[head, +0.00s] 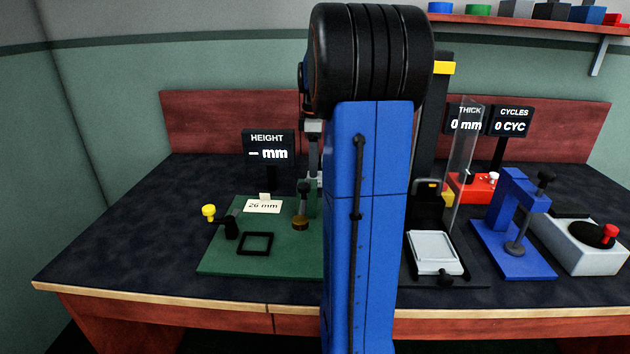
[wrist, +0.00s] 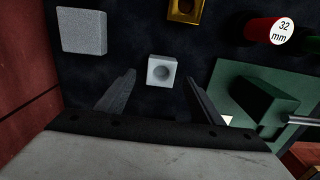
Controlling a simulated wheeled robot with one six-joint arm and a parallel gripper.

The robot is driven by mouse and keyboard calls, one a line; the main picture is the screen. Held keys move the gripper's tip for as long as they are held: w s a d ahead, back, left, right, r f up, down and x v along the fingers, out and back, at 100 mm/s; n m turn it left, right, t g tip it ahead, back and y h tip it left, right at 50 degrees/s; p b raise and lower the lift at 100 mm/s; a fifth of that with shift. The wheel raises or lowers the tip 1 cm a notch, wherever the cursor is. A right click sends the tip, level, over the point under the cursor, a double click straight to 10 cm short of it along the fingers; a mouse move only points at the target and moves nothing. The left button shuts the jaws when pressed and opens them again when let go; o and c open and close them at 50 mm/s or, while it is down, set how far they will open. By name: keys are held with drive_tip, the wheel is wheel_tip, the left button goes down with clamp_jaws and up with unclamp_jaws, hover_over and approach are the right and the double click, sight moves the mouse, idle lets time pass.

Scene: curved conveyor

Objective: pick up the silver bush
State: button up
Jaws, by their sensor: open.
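The silver bush (wrist: 152,80), a small pale grey square block with a round hole in its top, lies on the dark surface in the wrist view. My gripper (wrist: 159,76) is open, with one dark finger to the left and one to the right of the bush. The bush appears just ahead, between the fingertips, and neither finger visibly touches it. The height gap between them cannot be told. In the head view my arm covers the middle of the bench, and neither the bush nor my gripper can be made out.
In the wrist view, a plain grey block (wrist: 83,30) lies upper left, a brass holed block (wrist: 186,8) above, a red cylinder (wrist: 268,30) marked 32 mm and a green fixture (wrist: 262,103) right. The head view shows a blue press (head: 513,230) and a white tray (head: 434,250).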

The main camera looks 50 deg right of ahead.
drive_tip(key=shift+s+f, duration=0.15)
drive_tip(key=shift+f, duration=1.9)
drive_tip(key=c, duration=1.3)
drive_tip(key=shift+r, duration=0.1)
wheel_tip(320, 180, up, 10)
drive_tip(key=shift+f, duration=0.1)
